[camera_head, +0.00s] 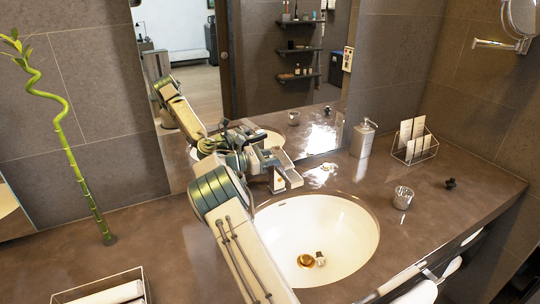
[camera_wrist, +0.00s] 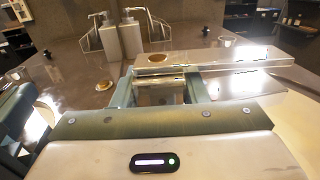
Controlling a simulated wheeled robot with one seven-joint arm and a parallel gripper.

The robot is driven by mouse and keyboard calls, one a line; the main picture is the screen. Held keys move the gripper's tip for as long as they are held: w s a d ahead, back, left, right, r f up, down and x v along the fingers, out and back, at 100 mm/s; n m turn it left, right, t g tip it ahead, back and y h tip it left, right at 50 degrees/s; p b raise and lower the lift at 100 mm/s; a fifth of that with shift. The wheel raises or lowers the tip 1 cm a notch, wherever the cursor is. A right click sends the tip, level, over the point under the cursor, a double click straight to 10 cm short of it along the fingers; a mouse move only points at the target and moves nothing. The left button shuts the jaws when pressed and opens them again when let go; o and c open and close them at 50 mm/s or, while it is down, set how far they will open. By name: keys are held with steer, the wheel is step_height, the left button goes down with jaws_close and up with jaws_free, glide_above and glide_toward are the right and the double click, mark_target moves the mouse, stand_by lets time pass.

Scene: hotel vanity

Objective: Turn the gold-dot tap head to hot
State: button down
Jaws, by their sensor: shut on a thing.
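The tap is a silver, boxy fitting (camera_head: 284,170) at the back of the white basin. In the wrist view its flat bar-like head (camera_wrist: 225,68) runs out to the right, with a round gold dot (camera_wrist: 157,58) on its left end. My gripper (camera_wrist: 160,90) has one finger on each side of the tap, below the bar, and is shut on it. In the head view my gripper (camera_head: 254,160) meets the tap from the left. The exact finger contact is partly hidden in both views.
The basin (camera_head: 318,235) has a gold drain. A soap dispenser (camera_head: 362,138), a wire card holder (camera_head: 415,145), a silver cup (camera_head: 402,197) and a small black object (camera_head: 450,184) stand to the right. A mirror (camera_head: 300,80) rises close behind. A bamboo stalk (camera_head: 80,180) stands left.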

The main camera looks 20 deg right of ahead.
mark_target(271, 156)
stand_by(0.4)
steer(key=c, duration=0.8)
jaws_free()
steer(key=shift+c, duration=0.2)
steer(key=shift+a, duration=0.1)
steer(key=a+b, duration=0.1)
steer(key=a, duration=0.6)
steer(key=shift+w+a, duration=0.15)
steer(key=shift+w, duration=0.05)
